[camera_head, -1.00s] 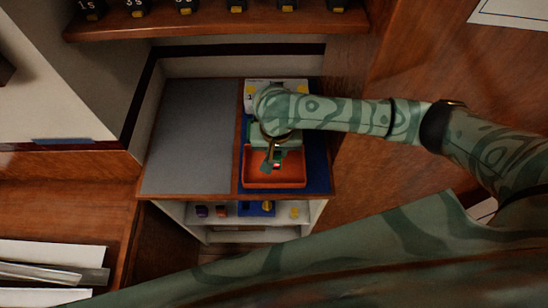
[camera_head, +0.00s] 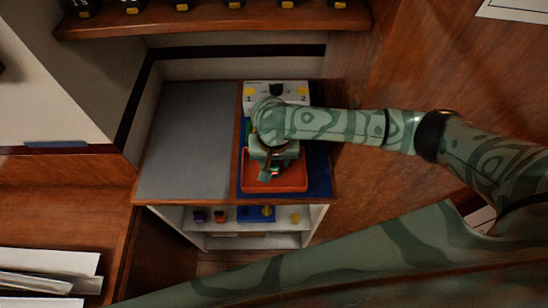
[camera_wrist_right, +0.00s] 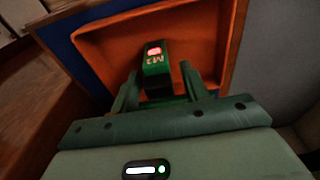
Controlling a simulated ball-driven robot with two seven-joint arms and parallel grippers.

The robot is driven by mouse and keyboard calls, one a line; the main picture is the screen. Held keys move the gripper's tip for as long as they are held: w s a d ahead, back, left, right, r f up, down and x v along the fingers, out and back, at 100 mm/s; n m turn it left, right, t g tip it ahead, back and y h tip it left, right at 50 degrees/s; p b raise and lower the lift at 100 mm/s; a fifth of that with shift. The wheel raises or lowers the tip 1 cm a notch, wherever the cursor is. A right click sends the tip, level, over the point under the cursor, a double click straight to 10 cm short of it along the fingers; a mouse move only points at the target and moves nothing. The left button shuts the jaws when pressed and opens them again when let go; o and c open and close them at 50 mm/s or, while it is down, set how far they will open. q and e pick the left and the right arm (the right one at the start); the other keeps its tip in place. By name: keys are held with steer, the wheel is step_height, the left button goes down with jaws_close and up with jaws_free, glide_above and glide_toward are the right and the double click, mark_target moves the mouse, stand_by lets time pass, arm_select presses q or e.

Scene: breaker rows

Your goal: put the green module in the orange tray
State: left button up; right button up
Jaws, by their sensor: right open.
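The green module (camera_wrist_right: 155,62) has a lit red patch and white lettering on its face. It is within the orange tray (camera_wrist_right: 215,40), in front of and between my right gripper's fingertips (camera_wrist_right: 158,82). The fingers are open, with a gap on each side of the module. In the head view the orange tray (camera_head: 294,184) sits on a blue mat, and my right gripper (camera_head: 272,165) is over it. There the gripper hides most of the module. My left gripper is not in view.
Behind the tray stands a white box (camera_head: 292,92) with yellow patches and a black knob. A bare grey surface (camera_head: 190,140) lies to the left. Below is a white shelf (camera_head: 230,228) with small coloured parts. A wooden shelf (camera_head: 210,22) with black items is above.

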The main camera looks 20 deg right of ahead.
steer(key=r+p, duration=0.2)
steer(key=r, duration=0.1)
steer(key=s+r+p, duration=0.1)
steer(key=r+p, duration=0.1)
steer(key=r, duration=0.2)
steer(key=r+p, duration=0.2)
steer(key=r, duration=0.2)
steer(key=shift+s+a+r, duration=0.15)
steer(key=shift+a, duration=0.05)
steer(key=shift+r+p, duration=0.3)
steer(key=shift+r, duration=0.1)
